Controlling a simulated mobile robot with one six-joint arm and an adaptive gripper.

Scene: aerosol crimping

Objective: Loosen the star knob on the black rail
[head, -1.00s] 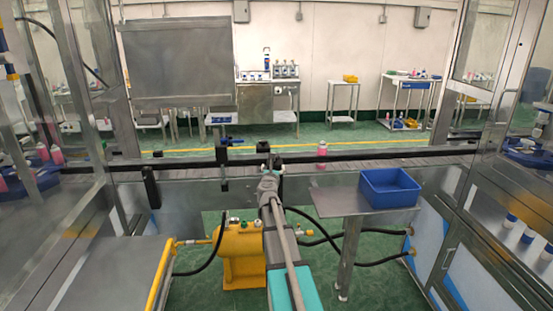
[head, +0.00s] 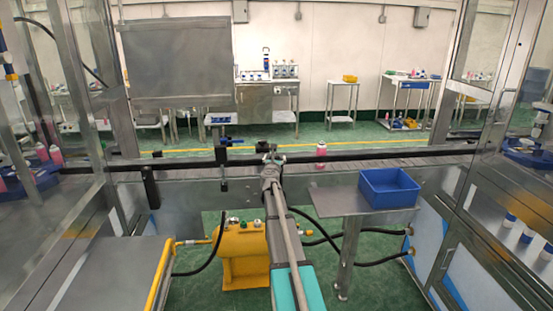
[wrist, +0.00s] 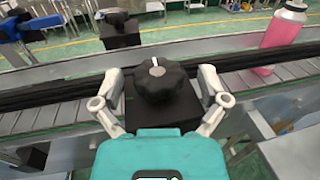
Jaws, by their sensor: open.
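The black star knob (wrist: 160,80) with a white mark on top sits on a black block on the black rail (wrist: 240,60). In the wrist view my open gripper (wrist: 162,84) has one finger on each side of the knob. Whether the fingers touch the knob I cannot tell. In the head view my gripper (head: 268,152) is at the rail (head: 370,154), and my arm hides most of the knob there.
A pink bottle (wrist: 284,38) stands on the conveyor (wrist: 298,72) to the right of the knob. A blue clamp (wrist: 30,26) and another black knob (wrist: 118,18) are at the upper left. A blue bin (head: 390,188) stands on a steel side table (head: 335,203).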

